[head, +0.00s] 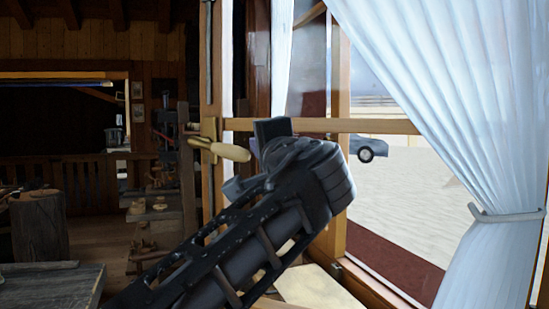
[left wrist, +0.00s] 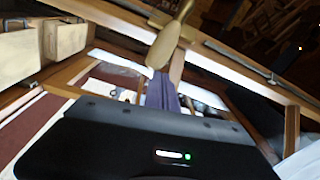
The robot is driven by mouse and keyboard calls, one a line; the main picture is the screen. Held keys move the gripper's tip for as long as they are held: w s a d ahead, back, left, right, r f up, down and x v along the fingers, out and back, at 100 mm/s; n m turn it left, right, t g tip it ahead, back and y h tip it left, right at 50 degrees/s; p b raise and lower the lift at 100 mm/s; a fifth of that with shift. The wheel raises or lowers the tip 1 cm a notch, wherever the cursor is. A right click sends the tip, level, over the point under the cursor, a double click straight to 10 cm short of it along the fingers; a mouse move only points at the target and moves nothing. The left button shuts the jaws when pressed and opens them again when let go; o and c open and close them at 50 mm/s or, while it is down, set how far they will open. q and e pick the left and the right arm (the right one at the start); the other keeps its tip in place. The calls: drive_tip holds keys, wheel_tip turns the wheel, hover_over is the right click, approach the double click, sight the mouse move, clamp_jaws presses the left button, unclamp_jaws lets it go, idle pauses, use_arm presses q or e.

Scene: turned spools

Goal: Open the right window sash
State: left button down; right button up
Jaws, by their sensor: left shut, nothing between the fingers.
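The brass window handle (head: 224,150) sticks out from its plate on a wooden sash stile (head: 212,185), left of centre in the head view. The handle also shows at the top of the left wrist view (left wrist: 171,40). My left gripper (head: 255,147) is beside the handle's free end, on its right. Its fingers show in the left wrist view (left wrist: 160,84), shut and empty, close to the handle's end. I cannot tell if they touch it. My wrist hides part of the lower sash. How far the sash stands open is unclear. My right gripper is out of view.
A pale curtain (head: 450,90) is tied back at the right, and another (head: 300,55) hangs near the middle. A wooden crossbar (head: 375,126) spans the window. A stump (head: 38,225) and a dark tabletop (head: 50,287) stand at lower left. A car (head: 369,147) is outside.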

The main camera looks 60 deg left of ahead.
use_arm(q)
drive_tip(key=shift+s+d, duration=0.55)
drive_tip(key=shift+s, duration=0.05)
drive_tip(key=shift+r, duration=0.1)
drive_tip(key=shift+d, duration=0.1)
drive_tip(key=b+v, duration=0.1)
drive_tip(key=v, duration=0.6)
drive_tip(key=shift+d, duration=0.3)
